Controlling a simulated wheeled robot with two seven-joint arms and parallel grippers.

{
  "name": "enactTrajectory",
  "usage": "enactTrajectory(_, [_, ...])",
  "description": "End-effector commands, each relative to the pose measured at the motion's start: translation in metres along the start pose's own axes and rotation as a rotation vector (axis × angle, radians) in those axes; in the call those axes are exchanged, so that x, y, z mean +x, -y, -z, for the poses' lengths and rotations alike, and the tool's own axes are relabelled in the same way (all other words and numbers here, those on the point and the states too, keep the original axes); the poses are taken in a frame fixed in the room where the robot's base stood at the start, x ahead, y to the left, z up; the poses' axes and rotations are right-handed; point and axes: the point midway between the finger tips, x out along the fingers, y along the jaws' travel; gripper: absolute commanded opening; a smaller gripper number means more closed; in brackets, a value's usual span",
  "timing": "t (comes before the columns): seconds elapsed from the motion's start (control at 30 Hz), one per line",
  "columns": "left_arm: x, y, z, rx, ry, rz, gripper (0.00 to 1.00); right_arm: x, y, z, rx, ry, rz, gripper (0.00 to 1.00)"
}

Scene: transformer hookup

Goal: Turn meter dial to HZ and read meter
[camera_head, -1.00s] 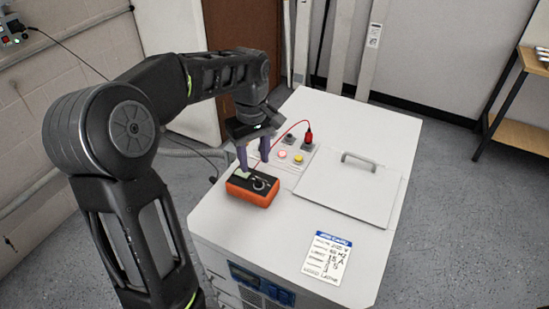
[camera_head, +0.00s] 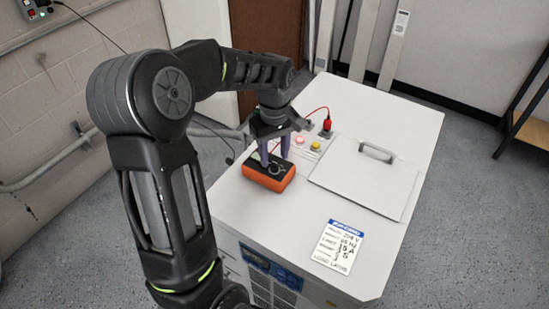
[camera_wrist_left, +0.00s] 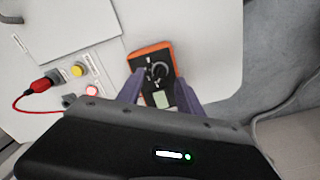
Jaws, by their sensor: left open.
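The orange and black meter (camera_head: 270,178) lies flat on the white cabinet top in the head view. It also shows in the left wrist view (camera_wrist_left: 166,52), with its round dial (camera_wrist_left: 158,71) and a pale greenish display (camera_wrist_left: 160,98). My left gripper (camera_head: 276,160) is open, pointing down over the meter. In the left wrist view its two purple fingers (camera_wrist_left: 149,88) reach toward the meter, one on each side of the dial and display. I cannot tell whether they touch it. The dial's setting and the display reading are too small to read. My right gripper is not in view.
The white cabinet (camera_head: 265,212) carries a panel with a red button (camera_head: 299,140), a yellow button (camera_head: 315,146) and a red plug (camera_head: 327,127) with a red lead. A handled lid (camera_head: 350,187) and a data card (camera_head: 339,246) lie to the right.

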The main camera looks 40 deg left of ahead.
Motion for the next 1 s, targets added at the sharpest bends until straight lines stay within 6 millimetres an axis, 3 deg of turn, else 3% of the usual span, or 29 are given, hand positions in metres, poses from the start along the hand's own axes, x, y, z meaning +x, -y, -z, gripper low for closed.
enactTrajectory(0.2, [0.023,0.0,0.0,-0.001,0.001,0.0,0.43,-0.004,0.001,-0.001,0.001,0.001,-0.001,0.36])
enactTrajectory(0.5, [0.025,0.0,0.0,-0.001,0.0,-0.001,0.43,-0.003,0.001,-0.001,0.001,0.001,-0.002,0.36])
enactTrajectory(1.0, [0.025,0.0,0.0,-0.001,0.0,-0.001,0.02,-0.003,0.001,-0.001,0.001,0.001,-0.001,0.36])
